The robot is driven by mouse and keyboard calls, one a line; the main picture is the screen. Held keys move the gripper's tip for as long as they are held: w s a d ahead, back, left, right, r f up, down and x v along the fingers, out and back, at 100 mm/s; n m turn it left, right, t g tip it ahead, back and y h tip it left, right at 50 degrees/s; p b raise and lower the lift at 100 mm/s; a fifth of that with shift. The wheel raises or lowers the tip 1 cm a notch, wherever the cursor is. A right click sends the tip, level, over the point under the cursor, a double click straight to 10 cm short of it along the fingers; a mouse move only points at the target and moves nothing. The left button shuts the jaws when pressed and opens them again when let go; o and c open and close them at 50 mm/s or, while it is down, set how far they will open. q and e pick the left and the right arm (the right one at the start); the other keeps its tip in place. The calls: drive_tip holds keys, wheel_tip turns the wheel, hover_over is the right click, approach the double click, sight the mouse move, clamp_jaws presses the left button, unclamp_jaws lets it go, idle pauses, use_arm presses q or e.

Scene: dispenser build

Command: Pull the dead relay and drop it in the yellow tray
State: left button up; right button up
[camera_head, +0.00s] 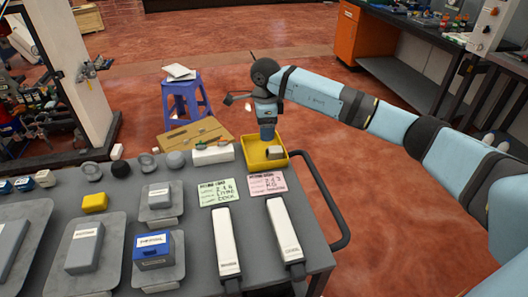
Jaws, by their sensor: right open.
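The yellow tray (262,166) stands at the far right corner of the grey cart top. A small pale block with a dark side (275,152) lies in the tray. It looks like a relay, but I cannot read any label on it. My right gripper (267,137) points down at the tray's back edge, just behind the block. It is open, and no object shows between its fingers, though the fingertips are small and partly unclear. My left gripper is out of view.
A blue relay-like box (153,250) and grey boxes (84,247) sit on plates on the cart. A yellow block (94,202), two note cards (217,192) and two long white bars (227,240) lie nearby. A cart handle (338,205) curves at right.

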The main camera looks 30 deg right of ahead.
wheel_tip(320, 180, up, 12)
idle(0.3)
idle(0.3)
